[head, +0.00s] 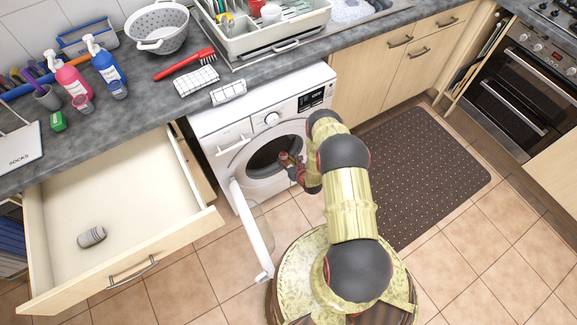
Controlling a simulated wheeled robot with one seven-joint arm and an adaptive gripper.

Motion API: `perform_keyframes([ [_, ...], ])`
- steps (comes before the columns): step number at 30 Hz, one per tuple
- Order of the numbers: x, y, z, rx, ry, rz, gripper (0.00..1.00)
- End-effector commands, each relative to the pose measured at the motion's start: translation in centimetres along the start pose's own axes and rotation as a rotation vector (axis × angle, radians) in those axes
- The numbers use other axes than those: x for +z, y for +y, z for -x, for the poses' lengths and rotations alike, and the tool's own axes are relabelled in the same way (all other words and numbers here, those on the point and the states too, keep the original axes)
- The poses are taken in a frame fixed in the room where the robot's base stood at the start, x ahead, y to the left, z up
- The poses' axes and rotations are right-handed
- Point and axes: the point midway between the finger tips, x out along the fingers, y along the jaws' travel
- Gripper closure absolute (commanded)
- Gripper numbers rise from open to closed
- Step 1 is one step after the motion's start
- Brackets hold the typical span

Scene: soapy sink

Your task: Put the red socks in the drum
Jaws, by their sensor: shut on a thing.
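The white washing machine (225,128) stands under the counter, its round door (252,230) swung open to the left. The dark drum (268,157) shows through the opening. My gripper (290,161) is at the mouth of the drum, at its right side. It is shut on a small dark-reddish thing (284,157), which fits the red socks, though it is small and partly hidden by the gripper. I cannot tell how deep it is inside the opening.
An open drawer (120,205) at the left holds one grey rolled sock pair (91,237). A dark dotted mat (430,175) lies on the tiles at the right. The counter (130,130) above carries bottles, a red brush (185,64) and a dish rack (262,35).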

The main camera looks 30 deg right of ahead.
Motion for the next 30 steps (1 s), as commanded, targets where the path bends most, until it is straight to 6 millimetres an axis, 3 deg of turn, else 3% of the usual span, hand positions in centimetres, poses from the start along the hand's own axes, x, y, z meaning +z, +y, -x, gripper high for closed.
perform_keyframes([
  [30,4.8,1.0,-10.1,0.001,-0.003,0.002,0.95],
])
